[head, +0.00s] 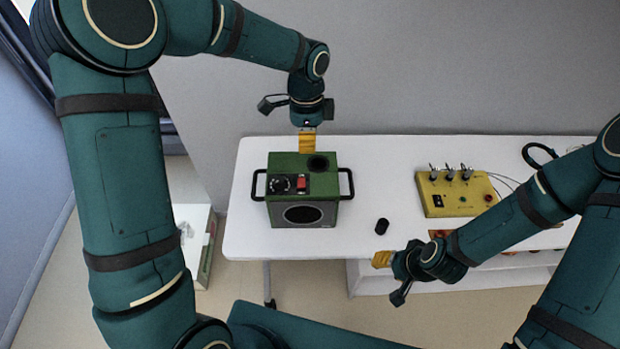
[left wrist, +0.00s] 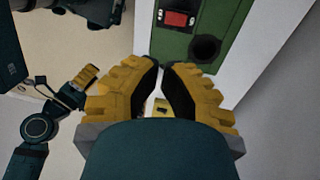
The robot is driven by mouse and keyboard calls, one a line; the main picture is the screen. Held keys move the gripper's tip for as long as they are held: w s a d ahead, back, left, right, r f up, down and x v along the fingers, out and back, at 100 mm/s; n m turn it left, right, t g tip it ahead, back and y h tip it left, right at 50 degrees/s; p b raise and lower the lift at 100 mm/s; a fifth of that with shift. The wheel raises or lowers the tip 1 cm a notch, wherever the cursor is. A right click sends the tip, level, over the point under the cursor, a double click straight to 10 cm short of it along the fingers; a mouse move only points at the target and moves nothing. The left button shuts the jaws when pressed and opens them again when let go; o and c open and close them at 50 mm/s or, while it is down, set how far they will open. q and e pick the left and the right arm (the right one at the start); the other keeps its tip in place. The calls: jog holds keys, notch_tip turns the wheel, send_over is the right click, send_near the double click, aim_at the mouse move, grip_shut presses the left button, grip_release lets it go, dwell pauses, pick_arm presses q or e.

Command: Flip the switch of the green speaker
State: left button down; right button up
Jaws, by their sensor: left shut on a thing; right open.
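The green speaker (head: 317,197) stands upright near the left end of the white table (head: 370,160), with a black handle on each side. Its red switch (head: 302,183) is on a black panel beside a dial; the switch also shows in the left wrist view (left wrist: 177,19). My left gripper (head: 307,150) points down by the speaker's top back edge, away from the switch. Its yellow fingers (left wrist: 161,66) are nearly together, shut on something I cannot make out. My right gripper (head: 376,260) is open and empty by the table's front edge.
A small black cylinder (head: 382,226) stands on the table between the speaker and my right gripper. A yellow box (head: 457,192) with several toggle switches lies to the right, with cables behind it. A grey wall (head: 430,70) stands behind the table.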

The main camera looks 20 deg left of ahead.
aim_at(307, 193)
dwell(0.3)
pick_arm(q)
jog(key=f, duration=0.4)
jog(key=s+f, duration=0.1)
jog(key=f, duration=0.4)
jog(key=s+f, duration=0.1)
jog(key=f, duration=0.4)
jog(key=shift+d, duration=0.25)
jog(key=shift+b, duration=0.35)
jog(key=f+t+b, duration=0.1)
jog(key=b, duration=0.2)
jog(key=shift+s+f, duration=0.1)
jog(key=shift+f, duration=0.05)
jog(key=shift+s+r, duration=0.1)
jog(key=shift+r, duration=0.15)
jog(key=shift+r+p, duration=0.15)
jog(key=shift+p, duration=0.15)
jog(key=shift+r+p, duration=0.4)
jog(key=shift+r, duration=0.3)
